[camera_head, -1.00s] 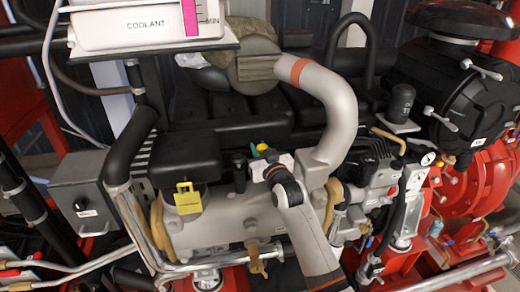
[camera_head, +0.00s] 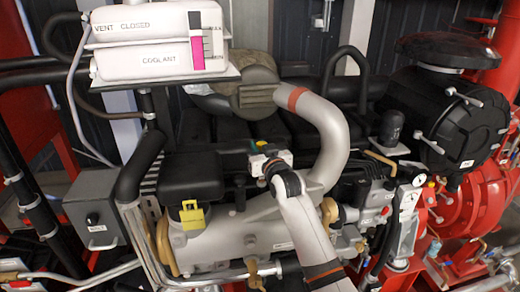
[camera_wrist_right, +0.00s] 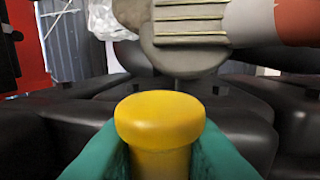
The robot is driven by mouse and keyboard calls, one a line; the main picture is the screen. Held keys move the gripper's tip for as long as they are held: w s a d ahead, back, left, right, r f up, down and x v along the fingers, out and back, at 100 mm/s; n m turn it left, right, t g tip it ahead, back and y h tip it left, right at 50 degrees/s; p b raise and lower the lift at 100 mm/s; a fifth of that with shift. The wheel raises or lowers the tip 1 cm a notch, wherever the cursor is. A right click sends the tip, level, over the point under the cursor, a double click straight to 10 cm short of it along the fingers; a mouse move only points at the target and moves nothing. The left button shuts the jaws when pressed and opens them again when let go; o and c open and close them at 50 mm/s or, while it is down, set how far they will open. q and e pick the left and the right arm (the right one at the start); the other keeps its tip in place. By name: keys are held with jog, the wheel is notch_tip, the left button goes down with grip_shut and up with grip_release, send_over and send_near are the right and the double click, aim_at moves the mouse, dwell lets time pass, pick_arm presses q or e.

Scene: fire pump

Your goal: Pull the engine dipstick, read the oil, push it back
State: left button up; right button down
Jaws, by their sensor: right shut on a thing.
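The dipstick's yellow knob (camera_wrist_right: 160,120) stands upright between the teal fingertips of my right gripper (camera_wrist_right: 158,158) in the right wrist view. The fingers are shut on it from both sides. In the head view the right gripper (camera_head: 262,150) is over the middle of the engine (camera_head: 225,238), with the yellow knob (camera_head: 262,143) a small spot at its tip. The dipstick's rod below the knob is hidden by the fingers and gripper, so its oil mark cannot be read. My left gripper is not in view.
A thick grey pipe with a red band (camera_head: 330,125) curves close to the right of my gripper. A coolant tank (camera_head: 150,62) stands upper left. A yellow tag (camera_head: 191,215) is on the engine's left. The black air-filter housing (camera_head: 450,120) is at right.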

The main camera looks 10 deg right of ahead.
jog(key=c, duration=1.6)
grip_release()
jog(key=shift+r, duration=0.65)
jog(key=o, duration=0.4)
jog(key=shift+c, duration=0.2)
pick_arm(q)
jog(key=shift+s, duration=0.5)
pick_arm(e)
jog(key=shift+f, duration=0.25)
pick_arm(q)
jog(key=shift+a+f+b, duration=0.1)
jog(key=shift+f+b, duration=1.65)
pick_arm(e)
jog(key=s+d, duration=0.2)
jog(key=s, duration=1)
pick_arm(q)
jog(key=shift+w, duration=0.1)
